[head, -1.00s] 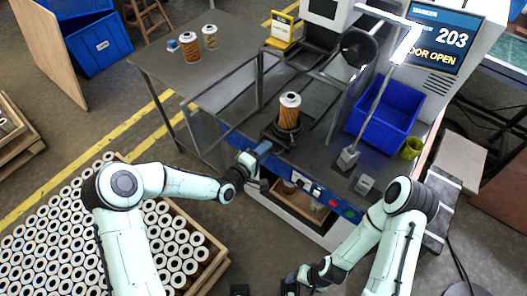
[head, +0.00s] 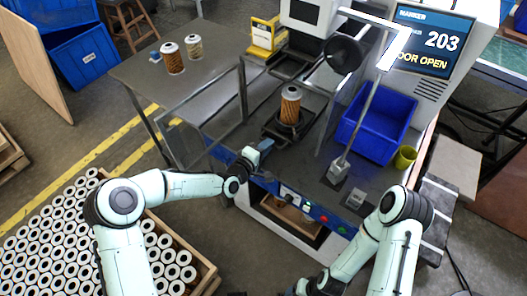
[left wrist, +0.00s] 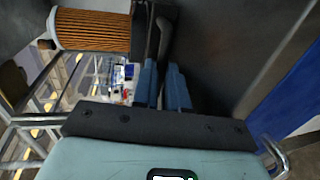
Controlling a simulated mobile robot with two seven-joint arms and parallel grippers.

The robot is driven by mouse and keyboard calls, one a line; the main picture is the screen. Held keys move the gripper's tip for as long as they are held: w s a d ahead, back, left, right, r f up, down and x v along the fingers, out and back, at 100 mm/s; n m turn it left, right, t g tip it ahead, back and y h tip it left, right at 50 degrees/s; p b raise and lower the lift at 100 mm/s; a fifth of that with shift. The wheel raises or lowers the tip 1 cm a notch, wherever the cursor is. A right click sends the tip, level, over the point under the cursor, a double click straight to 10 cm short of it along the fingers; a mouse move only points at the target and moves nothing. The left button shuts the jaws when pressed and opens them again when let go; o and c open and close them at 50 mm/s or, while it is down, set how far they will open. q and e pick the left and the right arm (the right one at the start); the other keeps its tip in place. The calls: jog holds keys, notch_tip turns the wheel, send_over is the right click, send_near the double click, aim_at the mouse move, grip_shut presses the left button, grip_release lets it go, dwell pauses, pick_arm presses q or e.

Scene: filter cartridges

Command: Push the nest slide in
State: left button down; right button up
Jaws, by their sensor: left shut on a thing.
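The nest slide (head: 270,131) is a dark plate on the grey machine bed, below the marking head. An orange pleated filter cartridge (head: 290,108) with a pale top stands upright in its nest. It also shows sideways in the left wrist view (left wrist: 95,31). My left gripper (head: 264,146) is at the near left of the slide, above the blue front rail. In the left wrist view its blue fingers (left wrist: 165,84) are shut on the slide's dark handle (left wrist: 166,42). My right arm is at lower right, and its gripper is cut off by the bottom edge.
The marker's screen (head: 430,42) reads "203" and "DOOR OPEN". A blue bin (head: 378,118) and a lamp post stand right of the slide. Two cartridges (head: 172,60) stand on the left table. A crate of several cartridges (head: 205,275) is at lower left.

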pick_arm(q)
jog(key=shift+s, duration=0.15)
jog(key=c, duration=1.2)
grip_release()
jog(key=shift+a, duration=0.1)
jog(key=shift+o, duration=0.2)
jog(key=shift+s+f, duration=0.15)
jog(key=shift+f, duration=0.05)
